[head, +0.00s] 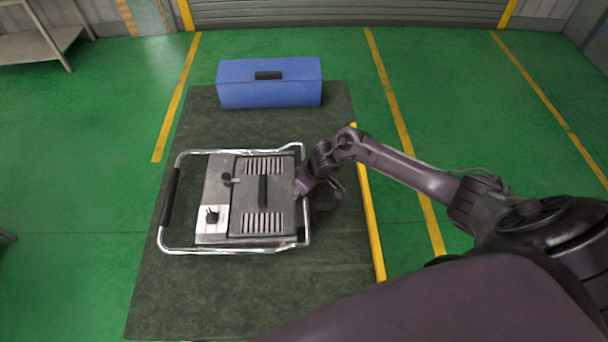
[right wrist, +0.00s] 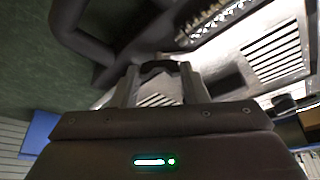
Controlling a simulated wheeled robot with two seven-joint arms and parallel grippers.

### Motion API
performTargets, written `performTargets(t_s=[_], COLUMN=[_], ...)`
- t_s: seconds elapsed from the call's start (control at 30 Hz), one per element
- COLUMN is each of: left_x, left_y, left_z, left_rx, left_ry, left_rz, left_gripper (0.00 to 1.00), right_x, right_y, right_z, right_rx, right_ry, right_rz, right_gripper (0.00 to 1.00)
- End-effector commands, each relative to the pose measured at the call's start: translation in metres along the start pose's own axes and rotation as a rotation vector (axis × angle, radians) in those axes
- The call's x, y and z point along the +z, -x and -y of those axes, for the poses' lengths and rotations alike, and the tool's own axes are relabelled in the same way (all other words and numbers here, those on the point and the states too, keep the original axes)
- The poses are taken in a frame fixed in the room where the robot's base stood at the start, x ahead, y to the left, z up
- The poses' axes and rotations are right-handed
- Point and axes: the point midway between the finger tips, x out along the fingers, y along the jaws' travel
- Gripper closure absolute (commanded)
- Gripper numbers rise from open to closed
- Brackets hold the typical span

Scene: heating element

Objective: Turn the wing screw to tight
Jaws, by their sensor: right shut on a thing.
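The heating element (head: 215,180) is a grey metal box with slotted vents and a dark handle, lying on the dark mat inside a silver tube frame. My right gripper (head: 300,188) is at the right edge of the box. In the right wrist view my right gripper (right wrist: 158,78) has its fingers closed on a small dark part (right wrist: 158,66), which looks like the wing screw. Most of it is hidden by the fingers, and its angle cannot be told. My left gripper is not in view.
A black dial (head: 212,215) sits on a white plate at the box's lower left. A blue case (head: 268,92) stands at the back of the mat (head: 200,300). The silver frame (head: 230,249) surrounds the box closely. The front of the mat is clear.

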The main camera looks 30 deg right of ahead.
Motion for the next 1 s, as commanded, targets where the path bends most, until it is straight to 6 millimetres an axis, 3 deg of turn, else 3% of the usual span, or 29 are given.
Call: performTargets(t_s=[0.03,0.3,0.7,1.0], left_x=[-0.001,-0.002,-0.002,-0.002], left_y=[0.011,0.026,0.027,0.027], left_z=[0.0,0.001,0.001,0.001], left_rx=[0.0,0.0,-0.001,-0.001], left_ry=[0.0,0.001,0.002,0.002], left_rz=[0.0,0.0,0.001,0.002], left_gripper=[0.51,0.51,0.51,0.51], right_x=[-0.002,-0.002,-0.002,-0.003], right_y=[0.005,0.002,0.0,0.0], right_z=[0.002,0.003,0.004,0.004], right_rx=[0.016,0.114,0.247,0.309], right_ry=[-0.044,-0.284,-0.602,-0.748], right_rz=[0.001,-0.001,-0.002,-0.003], right_gripper=[0.83,0.83,0.83,0.83])
